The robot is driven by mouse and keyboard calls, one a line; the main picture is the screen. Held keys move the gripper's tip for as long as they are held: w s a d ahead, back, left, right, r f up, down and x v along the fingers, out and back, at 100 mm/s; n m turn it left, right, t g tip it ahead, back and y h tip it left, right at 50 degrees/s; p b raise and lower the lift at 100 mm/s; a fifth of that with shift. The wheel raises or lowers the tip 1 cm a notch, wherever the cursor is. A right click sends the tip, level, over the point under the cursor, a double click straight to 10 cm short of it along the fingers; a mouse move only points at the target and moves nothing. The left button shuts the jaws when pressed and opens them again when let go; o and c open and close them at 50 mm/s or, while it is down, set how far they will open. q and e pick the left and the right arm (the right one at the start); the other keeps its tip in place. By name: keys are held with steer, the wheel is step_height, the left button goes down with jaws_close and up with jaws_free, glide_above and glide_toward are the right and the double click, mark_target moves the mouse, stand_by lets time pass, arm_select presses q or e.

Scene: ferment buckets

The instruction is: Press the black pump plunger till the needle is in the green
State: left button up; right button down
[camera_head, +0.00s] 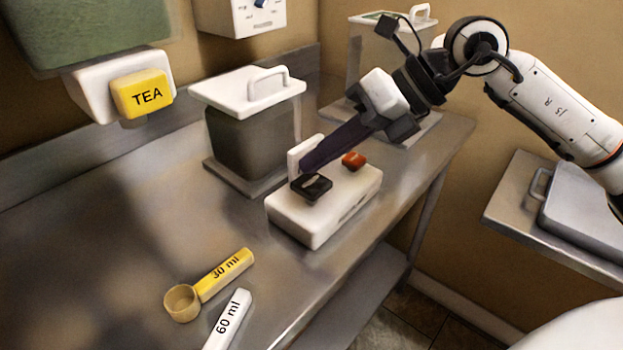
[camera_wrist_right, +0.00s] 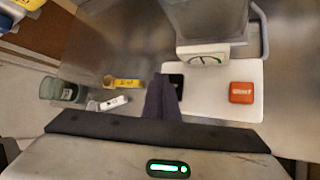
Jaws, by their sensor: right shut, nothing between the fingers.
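The white pump box (camera_head: 345,208) stands on the steel bench in the head view, and its top shows in the right wrist view (camera_wrist_right: 215,105). The black plunger (camera_head: 318,190) is on its left part; it is partly hidden by my fingers in the wrist view (camera_wrist_right: 177,81). My right gripper (camera_head: 306,166) is shut and empty, its dark fingertips just behind or over the plunger; I cannot tell whether they touch. The gauge (camera_wrist_right: 203,60) shows a dial with a green part, but its needle is too small to read. My left gripper is not in view.
A red button (camera_head: 353,160) sits on the box's right part. A lidded bucket (camera_head: 250,140) stands behind, another (camera_head: 365,60) farther right. A yellow 30 ml scoop (camera_head: 225,275) and white 60 ml scoop (camera_head: 228,320) lie in front. The bench's left is clear.

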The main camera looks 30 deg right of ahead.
mark_target(316, 182)
steer(key=shift+f, duration=0.1)
stand_by(0.7)
steer(key=shift+f+b, duration=0.35)
steer(key=shift+b, duration=0.05)
steer(key=shift+f+b, duration=1.4)
steer(key=shift+f, duration=0.3)
stand_by(1.2)
steer(key=shift+r, duration=0.15)
steer(key=shift+r+p, duration=1.75)
steer(key=shift+r, duration=0.2)
step_height(316, 182, up, 5)
steer(key=p, duration=0.4)
steer(key=shift+r, duration=0.1)
